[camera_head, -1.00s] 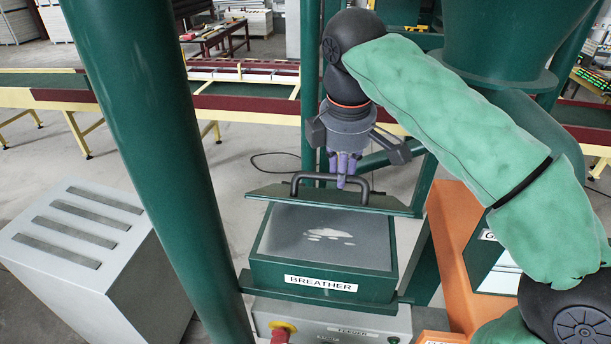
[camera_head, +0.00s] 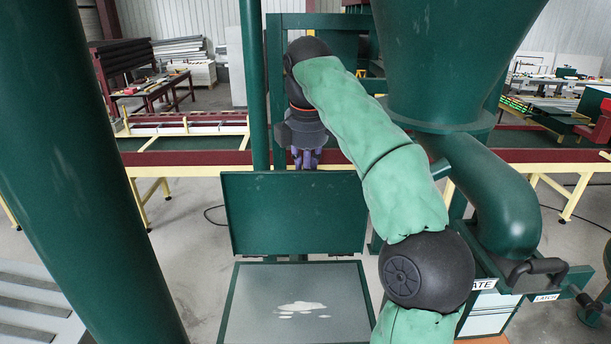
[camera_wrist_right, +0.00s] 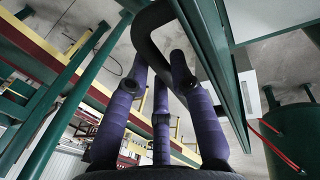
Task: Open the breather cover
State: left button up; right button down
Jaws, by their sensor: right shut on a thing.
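The green breather cover (camera_head: 295,215) stands raised, about upright, at the far edge of the breather box (camera_head: 245,300). The box's grey top with pale patches shows in front of it. My right gripper (camera_head: 306,160) is behind the cover's top edge, its purple fingers partly hidden by it in the head view. In the right wrist view, the fingers of my right gripper (camera_wrist_right: 160,75) are shut around the dark handle (camera_wrist_right: 143,28) of the cover. The handle is hidden in the head view. My left gripper is not in view.
A thick green post (camera_head: 75,180) stands at left. A green hopper (camera_head: 440,60) and curved pipe (camera_head: 500,190) are at right, beside a dark latch handle (camera_head: 537,267). A conveyor (camera_head: 200,157) runs behind. Some open floor lies left of the cover.

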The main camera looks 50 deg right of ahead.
jog(key=c, duration=1.4)
grip_release()
jog(key=shift+w+f, duration=0.1)
jog(key=shift+f, duration=0.6)
jog(key=shift+r, duration=0.1)
jog(key=shift+d+r, duration=0.1)
jog(key=shift+r, duration=0.1)
